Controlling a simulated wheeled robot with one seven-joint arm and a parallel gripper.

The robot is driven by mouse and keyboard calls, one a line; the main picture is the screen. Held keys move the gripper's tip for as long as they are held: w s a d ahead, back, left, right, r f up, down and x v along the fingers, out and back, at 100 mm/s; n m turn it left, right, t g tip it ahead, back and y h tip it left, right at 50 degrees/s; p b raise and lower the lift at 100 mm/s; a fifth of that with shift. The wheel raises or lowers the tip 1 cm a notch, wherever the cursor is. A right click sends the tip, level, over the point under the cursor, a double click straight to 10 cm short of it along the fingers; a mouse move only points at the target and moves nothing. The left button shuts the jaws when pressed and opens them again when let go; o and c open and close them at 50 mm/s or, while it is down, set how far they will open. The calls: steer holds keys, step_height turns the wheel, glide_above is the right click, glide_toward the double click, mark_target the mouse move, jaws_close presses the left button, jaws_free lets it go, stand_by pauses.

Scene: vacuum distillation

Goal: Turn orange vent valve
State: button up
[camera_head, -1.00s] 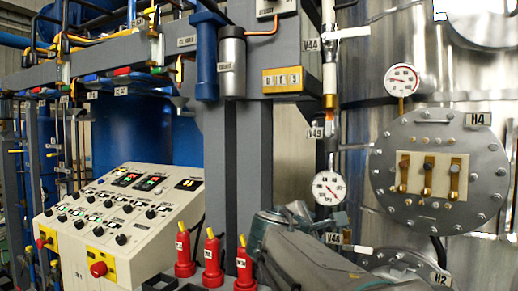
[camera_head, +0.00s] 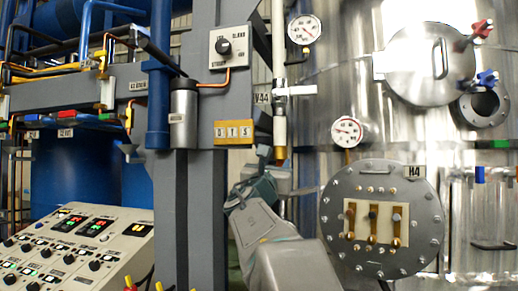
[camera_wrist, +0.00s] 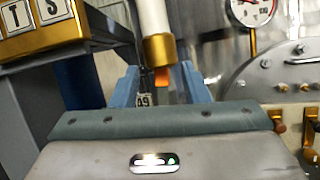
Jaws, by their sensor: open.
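A small orange piece (camera_wrist: 162,78), which looks like part of the orange vent valve, shows in the wrist view just below the brass collar of a white pipe. A tag ending in "49" (camera_wrist: 143,101) hangs beside it. My gripper (camera_wrist: 160,84) is open, with its blue fingers on the left and right of the orange piece. I cannot tell whether either finger touches it. In the head view my gripper (camera_head: 278,170) is by the lower end of the white pipe (camera_head: 279,115), and the arm hides the valve.
A round flanged H4 plate (camera_wrist: 285,80) and a gauge (camera_wrist: 250,8) are close on the right. A grey steel column (camera_head: 195,210) and a yellow sign (camera_head: 234,132) are on the left. The control panel (camera_head: 85,240) stands lower left.

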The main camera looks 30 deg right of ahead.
mark_target(281, 154)
steer(key=p+x, duration=0.2)
steer(key=x, duration=0.4)
steer(key=shift+r, duration=0.25)
steer(key=shift+p+x, duration=0.5)
steer(key=shift+x, duration=0.3)
steer(key=shift+f, duration=0.15)
jaws_close()
